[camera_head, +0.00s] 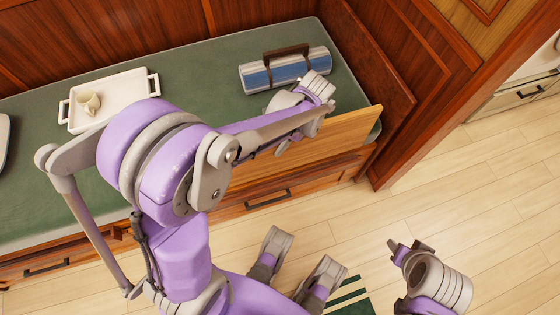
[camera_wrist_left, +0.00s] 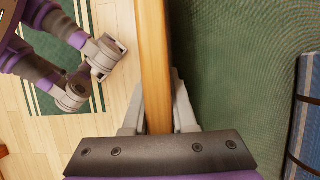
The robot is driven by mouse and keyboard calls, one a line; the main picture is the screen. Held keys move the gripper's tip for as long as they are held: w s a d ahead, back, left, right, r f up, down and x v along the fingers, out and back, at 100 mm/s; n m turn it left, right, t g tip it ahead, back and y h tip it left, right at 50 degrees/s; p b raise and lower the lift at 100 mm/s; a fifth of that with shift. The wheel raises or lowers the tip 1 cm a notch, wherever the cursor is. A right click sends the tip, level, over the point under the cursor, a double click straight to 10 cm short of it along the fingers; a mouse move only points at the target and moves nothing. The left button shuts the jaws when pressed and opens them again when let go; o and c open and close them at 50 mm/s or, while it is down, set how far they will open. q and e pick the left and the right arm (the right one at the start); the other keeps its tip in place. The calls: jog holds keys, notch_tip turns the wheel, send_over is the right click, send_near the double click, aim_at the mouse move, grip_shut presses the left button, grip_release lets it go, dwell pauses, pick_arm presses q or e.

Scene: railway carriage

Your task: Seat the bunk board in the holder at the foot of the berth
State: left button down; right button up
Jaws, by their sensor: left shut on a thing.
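The bunk board (camera_head: 345,132) is a light orange-brown wooden plank along the berth's front edge, its right end near the berth's right-hand end. My left gripper (camera_head: 285,144) is shut on the board. In the left wrist view, the fingers of my left gripper (camera_wrist_left: 158,92) clasp both faces of the board (camera_wrist_left: 155,45). My arm hides part of the board in the head view. The berth (camera_head: 225,75) has a green mattress. I cannot make out the holder. Part of my right arm (camera_head: 440,285) shows at the lower right; its jaw state is unclear.
A blue and silver roll with a brown handle (camera_head: 285,72) lies on the mattress behind my left wrist. A white tray (camera_head: 105,118) with a cup (camera_head: 88,103) stands to the left. A dark wooden end panel (camera_head: 370,70) bounds the right side. The pale floor (camera_head: 470,190) is clear there.

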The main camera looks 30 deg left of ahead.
aim_at(279, 162)
pick_arm(q)
notch_tip(279, 162, down, 10)
jog(key=shift+f+b, duration=0.1)
jog(key=shift+b, duration=1.1)
jog(key=shift+f, duration=0.1)
jog(key=shift+f+b, duration=0.35)
jog(key=shift+f, duration=0.15)
jog(key=c, duration=0.7)
grip_release()
